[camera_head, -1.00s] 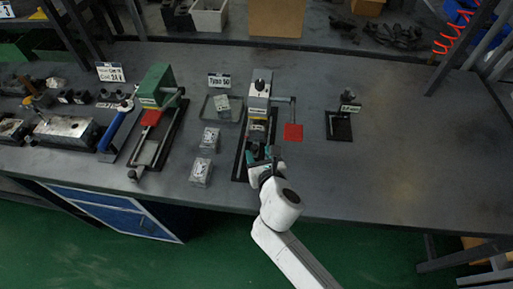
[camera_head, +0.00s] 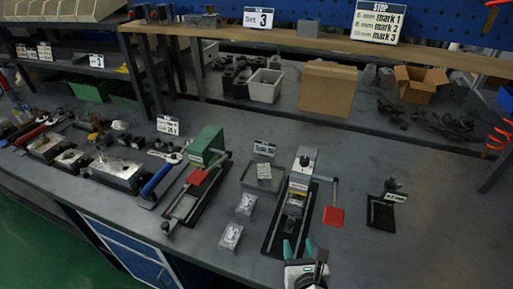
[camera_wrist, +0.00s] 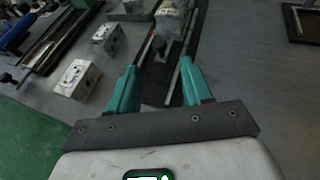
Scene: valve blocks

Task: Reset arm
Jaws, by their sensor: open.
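My gripper (camera_head: 301,250) shows at the bottom of the head view, with its green fingers pointing away toward the grey-topped press. In the wrist view my gripper (camera_wrist: 168,75) has its two green fingers apart, with nothing between them but the view of the bench beyond. The grey-topped press (camera_head: 297,195) stands on a dark base plate on the bench, just beyond the fingertips. Its lower part also shows in the wrist view (camera_wrist: 172,22). Two small metal valve blocks, one nearer (camera_head: 231,236) and one farther (camera_head: 246,205), lie left of the gripper, apart from it.
A tray (camera_head: 244,178) holds another block. A small dark fixture (camera_head: 381,213) stands to the right. Bare bench (camera_head: 350,255) lies between it and my gripper. A shelf (camera_head: 235,38) runs behind.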

